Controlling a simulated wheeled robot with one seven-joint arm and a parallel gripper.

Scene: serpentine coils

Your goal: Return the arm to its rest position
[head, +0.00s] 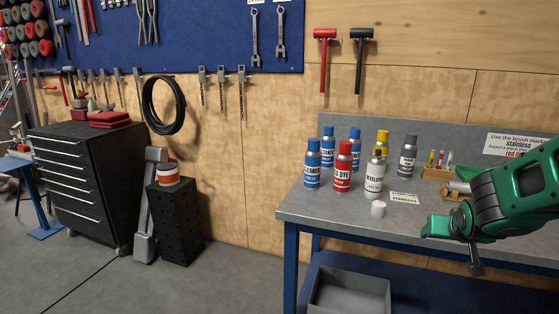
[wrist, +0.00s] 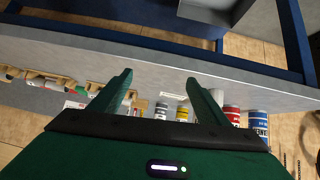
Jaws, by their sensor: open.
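My green arm reaches in from the right in the head view, over the grey workbench (head: 330,213). My gripper (head: 455,238) is near the bench's front edge, to the right of the spray cans. In the wrist view my gripper (wrist: 158,88) has its two green fingers spread apart, with nothing held between them. Part of the gripper is hidden by the arm in the head view.
On the bench stand several blue cleaner cans (head: 312,165), a red dye can (head: 343,168), a white developer can (head: 375,178), a white cap (head: 378,209) and a wooden marker holder (head: 436,174). A grey bin (head: 348,292) is below.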

